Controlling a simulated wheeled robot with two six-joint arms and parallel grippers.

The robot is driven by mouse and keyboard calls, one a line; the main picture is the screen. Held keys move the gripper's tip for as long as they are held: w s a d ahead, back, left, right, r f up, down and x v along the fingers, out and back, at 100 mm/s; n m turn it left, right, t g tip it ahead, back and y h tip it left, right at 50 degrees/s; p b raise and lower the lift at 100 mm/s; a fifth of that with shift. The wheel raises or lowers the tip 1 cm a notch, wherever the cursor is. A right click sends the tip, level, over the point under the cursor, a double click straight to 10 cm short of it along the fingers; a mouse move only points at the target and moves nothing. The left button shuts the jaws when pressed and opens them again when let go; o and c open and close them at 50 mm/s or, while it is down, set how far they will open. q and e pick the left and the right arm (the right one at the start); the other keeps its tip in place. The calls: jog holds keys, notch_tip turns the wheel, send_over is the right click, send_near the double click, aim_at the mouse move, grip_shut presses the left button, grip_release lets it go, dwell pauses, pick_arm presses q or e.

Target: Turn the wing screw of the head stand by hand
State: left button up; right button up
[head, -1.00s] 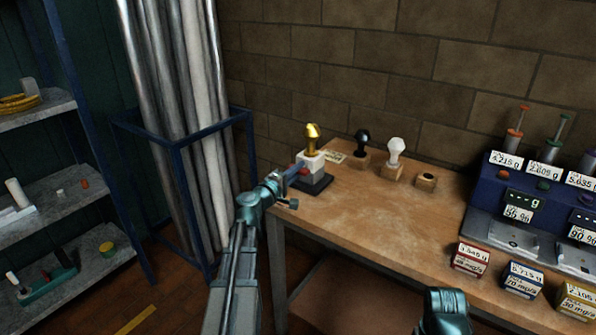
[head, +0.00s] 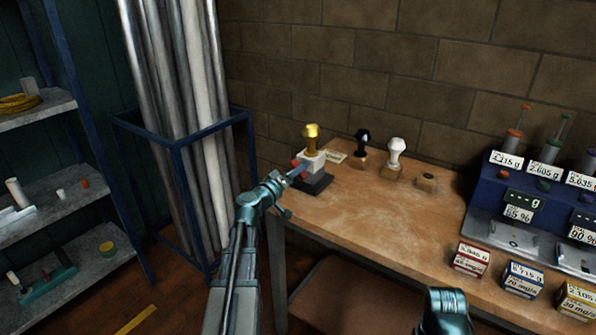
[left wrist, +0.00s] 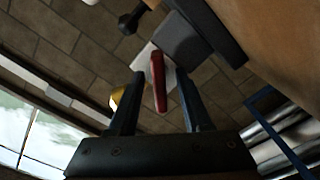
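The head stand (head: 314,181) is a dark base with a pale block, at the left end of the bench, with a gold head (head: 311,137) on top. Its red wing screw (head: 297,164) is on the side facing my left arm. My left gripper (head: 298,173) is at that screw. In the left wrist view, the red wing (left wrist: 158,82) shows edge-on between the two dark fingers of the gripper (left wrist: 160,80), with a gap on both sides, so the fingers are open around it. My right gripper is out of view; only a right arm link shows.
A black head (head: 362,142) and a white head (head: 396,152) stand on wooden blocks to the right, beside an empty block (head: 427,182). A blue display unit (head: 500,195) and several small labelled boxes fill the bench's right. A blue rack (head: 178,150) with metal tubes stands left.

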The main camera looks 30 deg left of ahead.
pick_arm(q)
jog(key=shift+s+a, duration=0.15)
jog(key=shift+s, duration=2.4)
